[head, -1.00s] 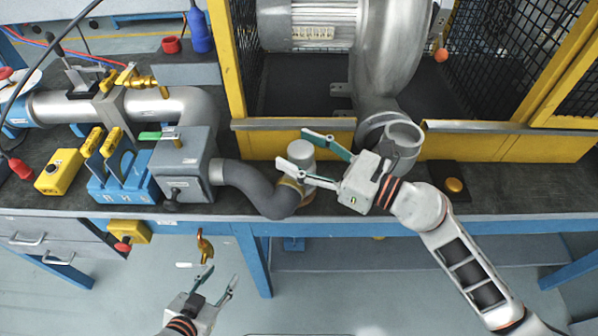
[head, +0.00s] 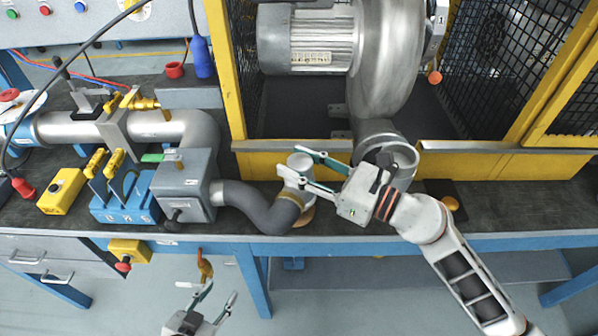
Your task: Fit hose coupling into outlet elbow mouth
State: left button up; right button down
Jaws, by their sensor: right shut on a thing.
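The hose coupling (head: 299,163) is a light grey cylinder on the end of the bent dark grey hose (head: 262,207). My wrist partly hides the mouth. My left gripper (head: 207,291) is empty, fingers apart, low in front of the bench.
The grey box (head: 184,185) holding the hose's other end stands left, beside a blue stand (head: 124,205) with yellow handles. The yellow cage sill (head: 285,164) runs behind the coupling. A dark pad with an orange button (head: 450,203) lies right of my right wrist.

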notch_tip(320, 180, up, 8)
jog(key=shift+d+f+p, duration=0.15)
jog(key=shift+f+p, duration=0.05)
jog(key=shift+p, duration=1)
jog(key=d+r+t+p, duration=0.1)
jog(key=d+r+p, duration=0.2)
jog(key=d+r, duration=0.4)
jog(key=d+r+m+h+p, duration=0.1)
jog(key=d+r+p, duration=0.2)
jog(key=d+r, duration=0.4)
jog(key=d, duration=0.5)
jog(key=shift+w+d+r+t+p, duration=0.25)
jog(key=shift+w+t+p, duration=0.1)
jog(key=shift+t, duration=0.05)
jog(key=shift+f, duration=0.1)
notch_tip(320, 180, down, 6)
jog(key=b, duration=0.5)
jog(key=shift+r, duration=0.2)
